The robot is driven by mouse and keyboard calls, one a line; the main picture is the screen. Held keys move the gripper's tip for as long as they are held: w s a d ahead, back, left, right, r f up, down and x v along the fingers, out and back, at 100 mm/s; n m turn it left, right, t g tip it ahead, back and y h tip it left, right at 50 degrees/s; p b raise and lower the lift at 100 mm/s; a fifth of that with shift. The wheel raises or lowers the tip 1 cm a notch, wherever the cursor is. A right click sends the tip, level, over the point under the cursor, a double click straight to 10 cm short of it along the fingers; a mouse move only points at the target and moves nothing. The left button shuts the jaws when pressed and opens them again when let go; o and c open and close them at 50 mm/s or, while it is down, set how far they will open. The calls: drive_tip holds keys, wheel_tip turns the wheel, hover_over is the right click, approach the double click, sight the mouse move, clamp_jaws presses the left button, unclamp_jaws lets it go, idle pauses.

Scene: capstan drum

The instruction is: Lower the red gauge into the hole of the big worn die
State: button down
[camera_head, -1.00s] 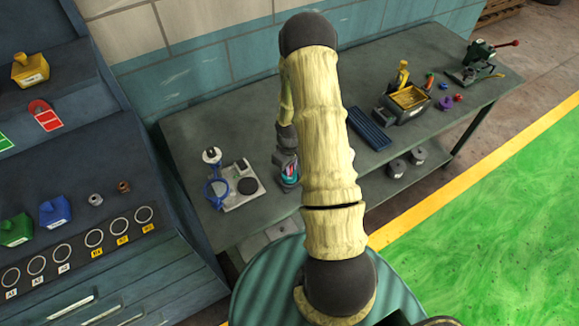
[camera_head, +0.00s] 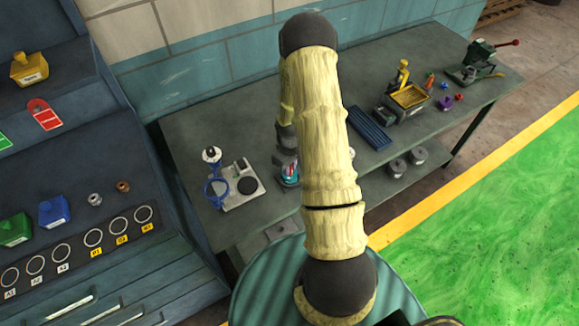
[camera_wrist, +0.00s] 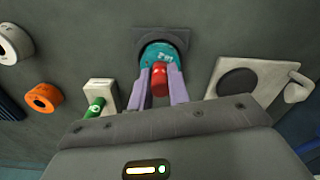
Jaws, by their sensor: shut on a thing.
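My gripper (camera_wrist: 161,88) is shut on the red gauge (camera_wrist: 160,76), a small red cylinder between its two pale purple fingers in the wrist view. Just beyond the gauge is a round, teal, speckled piece (camera_wrist: 153,50) in a dark square holder (camera_wrist: 178,36); it may be the big worn die. The gauge and fingers overlap its near part, and I cannot see its hole or whether the gauge touches it. In the head view this teal piece (camera_head: 290,180) shows beside my arm, which hides most of the gripper.
On the bench (camera_head: 240,115), a pale plate with a dark disc (camera_wrist: 265,75) lies right of the holder. Left of it are a green piece by a white block (camera_wrist: 100,92), an orange ring (camera_wrist: 43,98) and a white ring (camera_wrist: 14,44). A blue tray (camera_head: 370,128) lies farther right in the head view.

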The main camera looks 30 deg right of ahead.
idle(0.9)
drive_tip(key=c, duration=1.3)
unclamp_jaws()
drive_tip(key=shift+o, duration=0.2)
wheel_tip(320, 180, up, 17)
drive_tip(key=b, duration=0.3)
drive_tip(key=shift+r+b, duration=0.2)
drive_tip(key=shift+b, duration=0.1)
drive_tip(key=shift+a, duration=0.1)
